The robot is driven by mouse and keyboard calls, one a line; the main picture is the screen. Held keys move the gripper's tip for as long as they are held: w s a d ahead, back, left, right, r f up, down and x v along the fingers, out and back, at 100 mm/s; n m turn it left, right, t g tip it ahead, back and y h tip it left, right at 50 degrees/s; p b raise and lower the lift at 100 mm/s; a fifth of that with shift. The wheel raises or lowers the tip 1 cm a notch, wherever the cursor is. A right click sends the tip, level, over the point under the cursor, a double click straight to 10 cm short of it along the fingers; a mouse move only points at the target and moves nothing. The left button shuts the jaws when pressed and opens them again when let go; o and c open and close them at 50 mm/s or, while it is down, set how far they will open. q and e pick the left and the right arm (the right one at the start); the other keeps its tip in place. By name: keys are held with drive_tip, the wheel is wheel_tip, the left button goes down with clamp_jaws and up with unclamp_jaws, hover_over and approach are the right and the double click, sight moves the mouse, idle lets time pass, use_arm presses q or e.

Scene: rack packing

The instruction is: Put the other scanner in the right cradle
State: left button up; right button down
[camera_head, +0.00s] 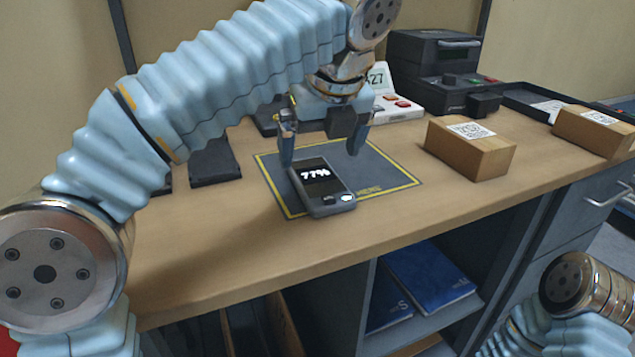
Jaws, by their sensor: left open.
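A grey handheld scanner (328,199) with a dark screen reading 77% lies on a dark mat (385,170) with a yellow border. My left gripper (322,150) is open just above and behind the scanner, its fingers pointing down, with nothing visible between them. A dark, low block (215,162), perhaps a cradle, stands left of the mat, partly behind my left arm. Another dark piece (268,118) shows behind the mat, also partly covered by my arm. I cannot tell which is the right cradle. My right gripper is out of view.
A cardboard box (470,152) with a label stands right of the mat, and another box (592,130) is farther right. A black printer (432,60) and a white device (398,108) stand at the back. The front wooden strip (250,250) is clear. Blue binders (430,278) lie below.

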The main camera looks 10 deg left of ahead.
sight(318, 177)
use_arm(q)
drive_tip(key=x, duration=0.6)
drive_tip(key=shift+w+d+f, duration=0.2)
drive_tip(key=shift+w+f, duration=0.05)
drive_tip(key=shift+f, duration=0.15)
drive_tip(key=c, duration=1.3)
drive_tip(key=shift+r, duration=0.1)
drive_tip(key=shift+r, duration=0.1)
drive_tip(key=shift+r, duration=0.25)
wheel_tip(318, 177, up, 2)
drive_tip(key=shift+r, duration=0.15)
drive_tip(key=s+r, duration=0.1)
drive_tip(key=s+d+r, duration=0.1)
drive_tip(key=r, duration=0.1)
drive_tip(key=s+d+r, duration=0.1)
drive_tip(key=r, duration=0.1)
drive_tip(key=shift+s+d, duration=0.25)
drive_tip(key=s+d+r, duration=0.5)
drive_tip(key=s, duration=0.3)
drive_tip(key=shift+d, duration=0.15)
